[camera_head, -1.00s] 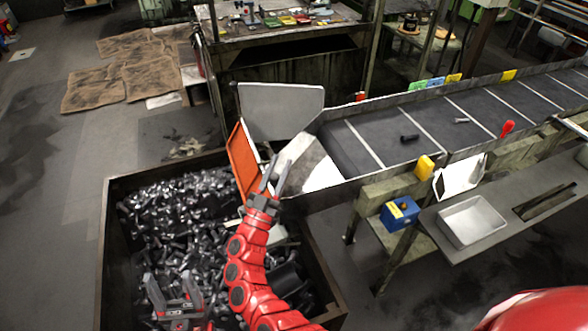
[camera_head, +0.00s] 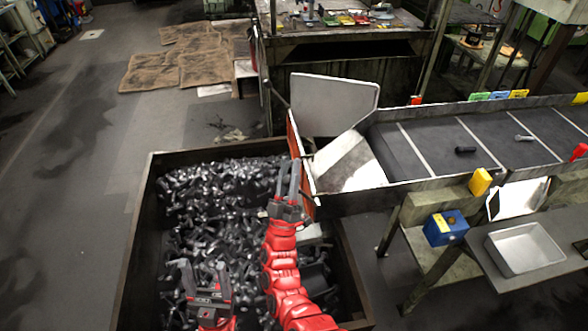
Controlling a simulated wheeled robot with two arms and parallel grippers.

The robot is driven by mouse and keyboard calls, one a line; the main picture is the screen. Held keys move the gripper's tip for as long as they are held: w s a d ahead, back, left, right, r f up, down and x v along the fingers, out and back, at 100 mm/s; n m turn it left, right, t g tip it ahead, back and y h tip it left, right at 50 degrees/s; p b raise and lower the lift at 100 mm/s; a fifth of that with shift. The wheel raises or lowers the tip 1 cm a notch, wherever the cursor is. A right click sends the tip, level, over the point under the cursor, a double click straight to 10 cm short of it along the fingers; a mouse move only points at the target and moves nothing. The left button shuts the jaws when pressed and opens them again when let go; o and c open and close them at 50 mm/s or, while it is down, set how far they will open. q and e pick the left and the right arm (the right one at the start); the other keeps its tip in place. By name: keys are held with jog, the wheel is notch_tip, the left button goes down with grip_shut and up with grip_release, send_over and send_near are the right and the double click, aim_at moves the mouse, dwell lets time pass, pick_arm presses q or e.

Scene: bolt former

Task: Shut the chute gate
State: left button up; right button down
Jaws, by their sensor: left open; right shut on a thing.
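The chute gate (camera_head: 294,136) is an orange plate at the lower left end of the chute (camera_head: 348,163). It now looks narrow, nearly edge-on, and stands across or close to the chute mouth; whether it is fully against the chute I cannot tell. My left gripper (camera_head: 205,268) is open and empty, low over the bin.
A dark bin (camera_head: 143,215) full of loose bolts lies below the chute. The conveyor (camera_head: 430,140) on the right carries a few bolts. A blue box (camera_head: 446,228) and a metal tray (camera_head: 525,248) are at right.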

jog(key=shift+a+f, duration=0.15)
jog(key=shift+f, duration=0.05)
jog(key=c, duration=0.6)
grip_release()
jog(key=b+v, duration=0.3)
jog(key=v, duration=0.4)
jog(key=shift+s+f, duration=0.15)
jog(key=shift+s, duration=0.1)
